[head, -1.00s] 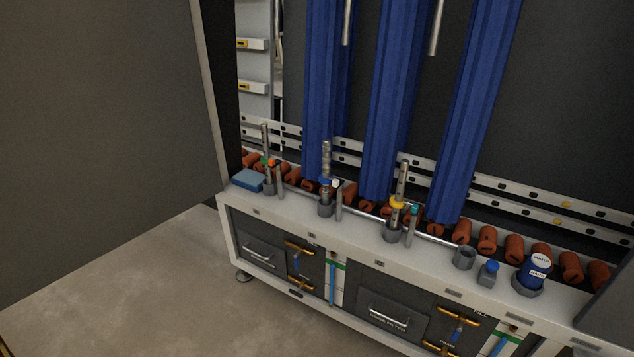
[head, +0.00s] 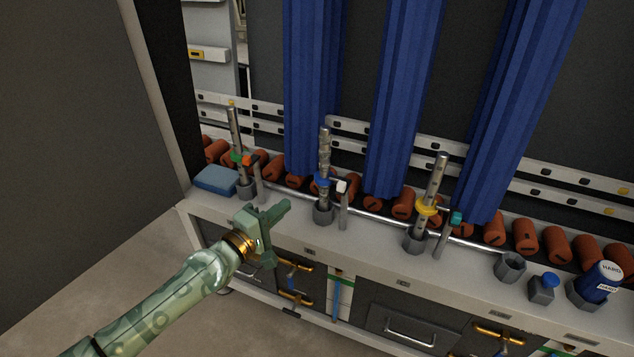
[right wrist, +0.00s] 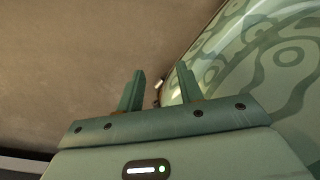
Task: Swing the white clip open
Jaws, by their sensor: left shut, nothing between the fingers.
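The white clip (head: 342,186) sits at the top of a short metal post, beside the middle metal rod (head: 324,160) with its blue collar. The rod stands upright in a grey socket on the washer's white ledge. My left gripper (head: 284,208) is shut and empty. In the head view it is left of and a little lower than the white clip, apart from it, in front of the ledge. My right gripper (right wrist: 160,88) shows in the right wrist view with its fingers apart and nothing between them. The white clip cannot be made out in that view.
An orange clip (head: 249,160) is at the left rod and a teal clip (head: 456,218) at the right rod. A blue sponge-like block (head: 216,179) lies at the ledge's left end. Blue hanging columns (head: 312,90) and orange rollers (head: 404,204) are behind.

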